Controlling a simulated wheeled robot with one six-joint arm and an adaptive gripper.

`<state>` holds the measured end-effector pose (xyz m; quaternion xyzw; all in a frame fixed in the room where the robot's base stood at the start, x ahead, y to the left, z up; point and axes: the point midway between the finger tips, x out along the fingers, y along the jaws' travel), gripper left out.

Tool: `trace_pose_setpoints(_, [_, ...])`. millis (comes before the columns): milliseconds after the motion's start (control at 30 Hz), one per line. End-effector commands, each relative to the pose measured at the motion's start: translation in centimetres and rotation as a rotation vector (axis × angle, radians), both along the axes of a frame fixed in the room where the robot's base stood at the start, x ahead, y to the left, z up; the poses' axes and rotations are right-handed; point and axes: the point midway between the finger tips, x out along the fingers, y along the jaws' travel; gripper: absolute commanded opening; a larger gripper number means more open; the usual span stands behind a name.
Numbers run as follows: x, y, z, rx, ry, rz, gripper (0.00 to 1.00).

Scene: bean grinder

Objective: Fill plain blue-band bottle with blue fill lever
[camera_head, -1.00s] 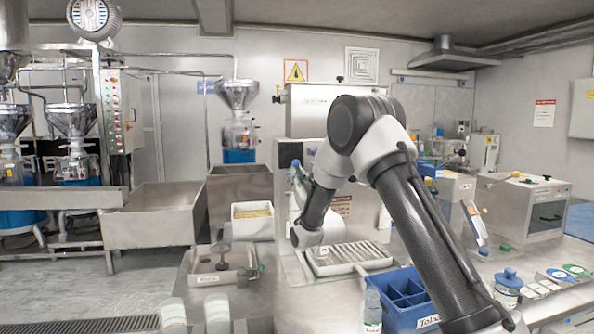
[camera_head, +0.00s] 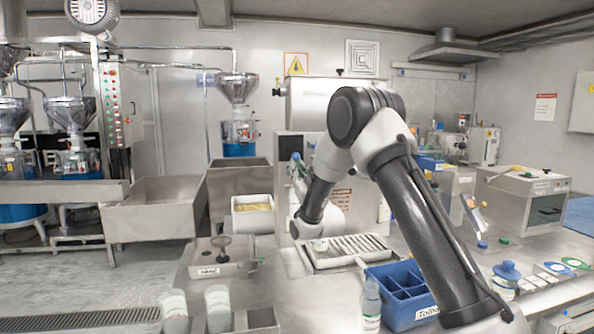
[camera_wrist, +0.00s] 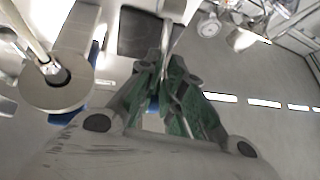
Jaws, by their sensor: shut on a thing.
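My gripper (camera_head: 298,164) points up beside the steel dispensing machine (camera_head: 284,150), partly hidden behind my arm. In the wrist view its green fingers (camera_wrist: 165,78) are closed together, with a little blue between them. The blue fill lever (camera_head: 296,157) shows as a small blue tip at the fingers, and I take it to be the thing held. A clear bottle with a label (camera_head: 370,305) stands at the front.
A ribbed drip tray (camera_head: 375,257) lies before the machine. A blue divided tote (camera_head: 400,312) stands beside the clear bottle. A shallow steel tray (camera_head: 215,270) is at left, and a bin of beans (camera_head: 252,226) is behind it. A blue-lidded jar (camera_head: 506,280) stands at right.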

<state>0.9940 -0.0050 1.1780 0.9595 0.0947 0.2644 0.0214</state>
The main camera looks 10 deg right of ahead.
Motion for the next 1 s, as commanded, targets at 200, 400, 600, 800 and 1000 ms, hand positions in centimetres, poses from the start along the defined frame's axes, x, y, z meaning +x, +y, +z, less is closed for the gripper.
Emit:
trace_pose_setpoints(200, [-0.1, 0.4, 0.9, 0.001, -0.020, 0.008, 0.00])
trace_pose_setpoints(400, [-0.1, 0.4, 0.9, 0.001, -0.019, 0.008, 0.30])
trace_pose_setpoints(600, [-0.1, 0.2, 0.6, 0.001, -0.013, 0.005, 0.46])
trace_pose_setpoints(800, [-0.1, 0.1, 0.3, 0.000, -0.009, 0.003, 0.46])
trace_pose_setpoints(1000, [-2.0, -0.3, -1.0, -0.001, -0.004, 0.003, 0.46])
